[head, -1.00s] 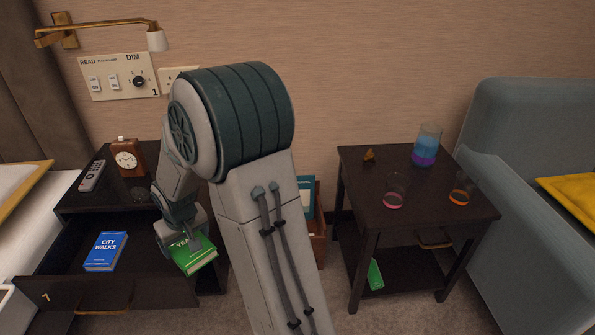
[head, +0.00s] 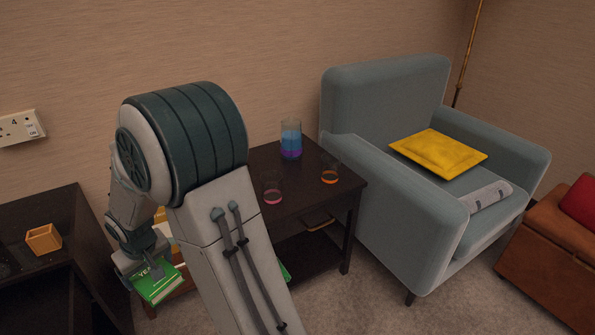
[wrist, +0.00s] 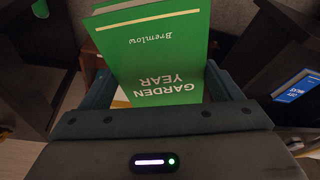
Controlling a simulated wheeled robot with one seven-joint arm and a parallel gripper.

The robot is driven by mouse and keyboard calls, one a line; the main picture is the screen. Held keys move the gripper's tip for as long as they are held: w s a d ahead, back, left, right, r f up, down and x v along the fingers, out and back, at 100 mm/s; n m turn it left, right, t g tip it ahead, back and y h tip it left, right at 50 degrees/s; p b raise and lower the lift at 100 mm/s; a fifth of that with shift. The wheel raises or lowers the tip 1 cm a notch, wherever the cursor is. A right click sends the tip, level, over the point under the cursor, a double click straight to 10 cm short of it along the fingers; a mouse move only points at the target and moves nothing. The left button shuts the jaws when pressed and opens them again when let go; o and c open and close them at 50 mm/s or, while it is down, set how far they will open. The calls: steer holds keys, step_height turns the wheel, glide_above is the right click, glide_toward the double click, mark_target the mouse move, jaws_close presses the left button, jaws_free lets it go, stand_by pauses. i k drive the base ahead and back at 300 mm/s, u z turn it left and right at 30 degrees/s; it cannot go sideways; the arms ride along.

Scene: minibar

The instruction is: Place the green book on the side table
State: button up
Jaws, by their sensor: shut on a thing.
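A green book (head: 158,286) is in my gripper (head: 150,268) at the lower left of the head view, held above the floor to the left of the side table. In the wrist view the green book (wrist: 165,60) shows its cover, "Garden Year" by Bremlow, between the two fingers, which are shut on it. The side table (head: 303,194) is dark wood with a lower shelf, right of my arm. My arm hides its left part. A bit of green (head: 285,272) shows low at the shelf, mostly hidden.
On the side table stand a beaker of blue and purple liquid (head: 291,140), a pink-bottomed glass (head: 272,191) and an orange-bottomed glass (head: 330,174). A grey-blue armchair (head: 400,210) adjoins its right. A dark cabinet (head: 90,235) with a small orange-brown holder (head: 44,238) stands left.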

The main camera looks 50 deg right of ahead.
mark_target(296, 182)
steer(key=z, duration=3.7)
steer(key=k, duration=1.7)
steer(key=u, duration=1.3)
steer(key=i, duration=1.1)
steer(key=u, duration=0.2)
